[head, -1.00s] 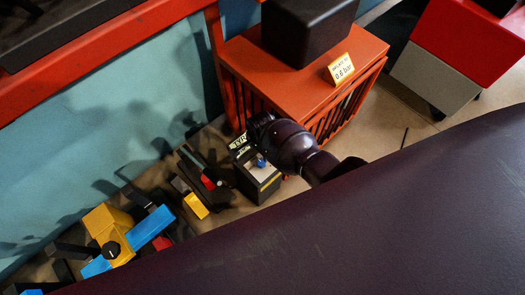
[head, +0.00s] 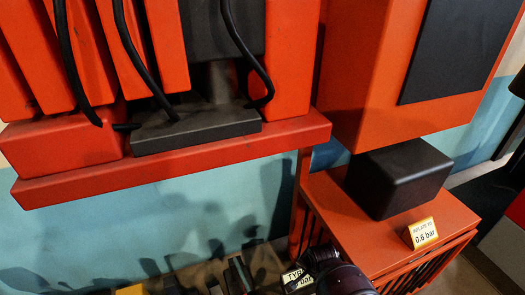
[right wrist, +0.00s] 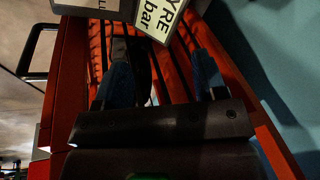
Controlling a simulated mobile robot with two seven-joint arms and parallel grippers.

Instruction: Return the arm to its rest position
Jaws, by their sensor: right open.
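My right arm (head: 340,276) shows as a dark, rounded wrist at the bottom edge of the head view, in front of the orange slatted cabinet (head: 340,207). Its fingers are not clear there. In the right wrist view my right gripper (right wrist: 165,78) has its two bluish fingers apart, with no object seen held between them. A pale label reading "TYRE" and "bar" (right wrist: 160,18) shows beyond the fingers. The same label (head: 297,279) is left of my wrist in the head view, partly covered by it. My left gripper is in neither view.
A black box (head: 400,178) and a yellow-edged card reading "0.6 bar" (head: 422,233) stand on the cabinet top. A red shelf (head: 180,165) with red blocks and black cables is at upper left. Small dark and yellow items (head: 130,290) lie along the bottom edge.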

